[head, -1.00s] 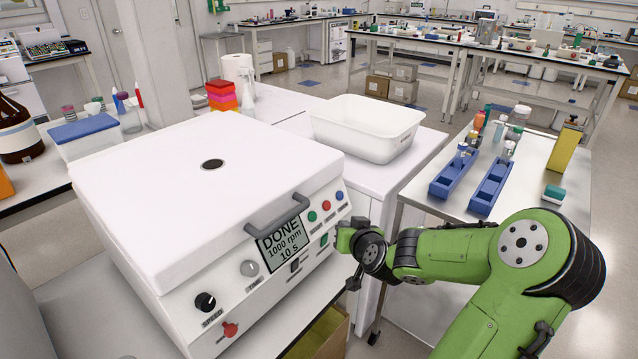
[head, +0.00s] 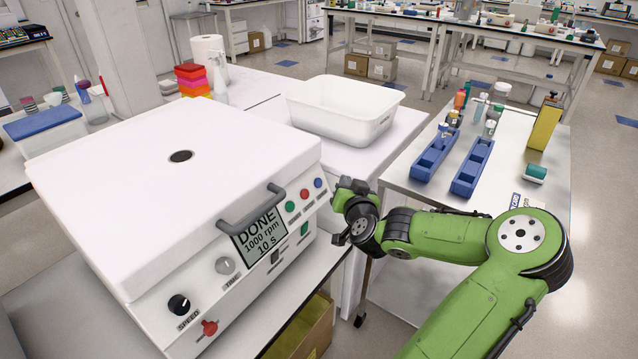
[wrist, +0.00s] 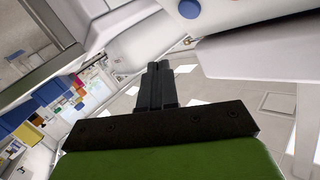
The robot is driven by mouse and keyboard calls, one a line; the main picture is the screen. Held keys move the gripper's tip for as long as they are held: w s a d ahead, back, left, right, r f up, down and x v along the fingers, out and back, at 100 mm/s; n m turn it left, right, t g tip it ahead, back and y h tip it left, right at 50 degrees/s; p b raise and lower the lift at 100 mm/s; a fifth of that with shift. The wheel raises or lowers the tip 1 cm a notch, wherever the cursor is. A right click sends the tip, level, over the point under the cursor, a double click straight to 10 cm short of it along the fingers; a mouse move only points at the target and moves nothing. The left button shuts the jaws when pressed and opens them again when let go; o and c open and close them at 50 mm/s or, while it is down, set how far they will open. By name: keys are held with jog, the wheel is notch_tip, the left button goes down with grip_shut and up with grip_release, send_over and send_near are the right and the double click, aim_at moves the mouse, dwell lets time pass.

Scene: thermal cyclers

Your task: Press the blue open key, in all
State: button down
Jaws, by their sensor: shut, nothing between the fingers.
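The blue key (head: 318,183) is the rightmost round key at the upper right of the white machine's (head: 150,190) sloped front panel. It also shows at the top edge of the wrist view (wrist: 189,8). A red key (head: 304,194) and a green key (head: 290,206) sit left of it. The screen (head: 262,240) reads DONE, 1000 rpm, 10 s. The lid is down. My gripper is right of the panel in the head view, its fingertips not clear there. In the wrist view my gripper (wrist: 158,68) is shut and empty, with the blue key apart from its fingertips.
A handle (head: 250,210) juts out at the lid's front edge, left of the keys. A white tub (head: 345,125) stands behind on the bench. Blue racks (head: 470,168) and a yellow can (head: 545,122) stand on the right-hand table. Open floor lies at the lower right.

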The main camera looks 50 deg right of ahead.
jog(key=shift+w+a+f, duration=0.1)
jog(key=shift+w+f, duration=0.3)
jog(key=shift+w, duration=0.4)
jog(key=shift+w+a+f, duration=0.1)
jog(key=shift+w+f, duration=0.25)
jog(key=shift+w, duration=0.45)
jog(key=shift+w+f, duration=0.4)
jog(key=shift+w, duration=0.4)
jog(key=shift+w+f, duration=0.15)
jog(key=shift+w, duration=0.25)
jog(key=shift+w+a+f+b, duration=0.1)
jog(key=shift+w+f+b, duration=0.1)
jog(key=shift+w+b, duration=0.15)
dwell(0.5)
jog(key=shift+s+r, duration=0.35)
jog(key=shift+s, duration=0.4)
jog(key=s, duration=0.1)
jog(key=s+r, duration=0.1)
jog(key=s, duration=0.1)
jog(key=s+r+b, duration=0.1)
jog(key=shift+s+d, duration=0.25)
jog(key=shift+d, duration=0.05)
